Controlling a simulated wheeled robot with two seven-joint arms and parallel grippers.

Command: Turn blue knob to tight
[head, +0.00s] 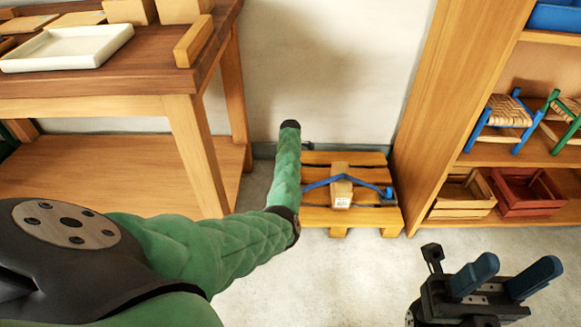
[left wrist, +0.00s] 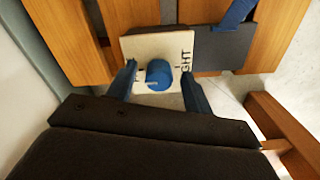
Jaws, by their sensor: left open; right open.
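The blue knob (left wrist: 159,75) sits on a cream plate (left wrist: 150,47) in the left wrist view. Dark letters ending in "GHT" run along the plate's right side. Lettering on the left side is partly hidden by a finger. A small pale mark shows on the knob's lower left. My left gripper (left wrist: 159,71) is open, with one blue finger on each side of the knob; whether they touch it I cannot tell. In the head view I cannot make out the knob or the left fingers. My right gripper (head: 518,265) is open and empty at the lower right.
A shelf (head: 425,120) with small chairs and crates stands at right. A workbench (head: 150,83) with a white tray (head: 68,50) is at left. The floor (head: 340,275) in front is clear.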

